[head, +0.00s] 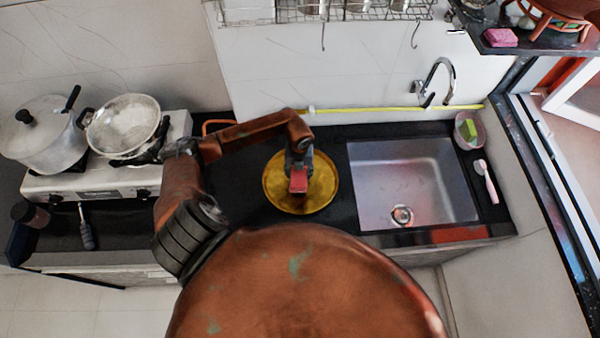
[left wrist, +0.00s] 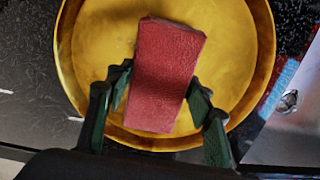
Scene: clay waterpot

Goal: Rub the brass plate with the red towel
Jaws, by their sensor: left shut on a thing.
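The round brass plate (head: 322,197) lies on the black counter, left of the sink. It also fills much of the left wrist view (left wrist: 83,62). My left gripper (head: 299,172) is over the plate, pointing down. In the left wrist view its two dark green fingers (left wrist: 160,98) are shut on the red towel (left wrist: 165,75), one on each side. The towel is a folded block, and it shows small and red in the head view (head: 298,182). I cannot tell whether its underside touches the plate. My right gripper is not in view.
A steel sink (head: 440,190) is set in the counter right of the plate. A white stove (head: 110,178) with a lidded pot (head: 42,140) and a metal pan (head: 124,122) stands at the left. A pink brush (head: 486,180) lies right of the sink.

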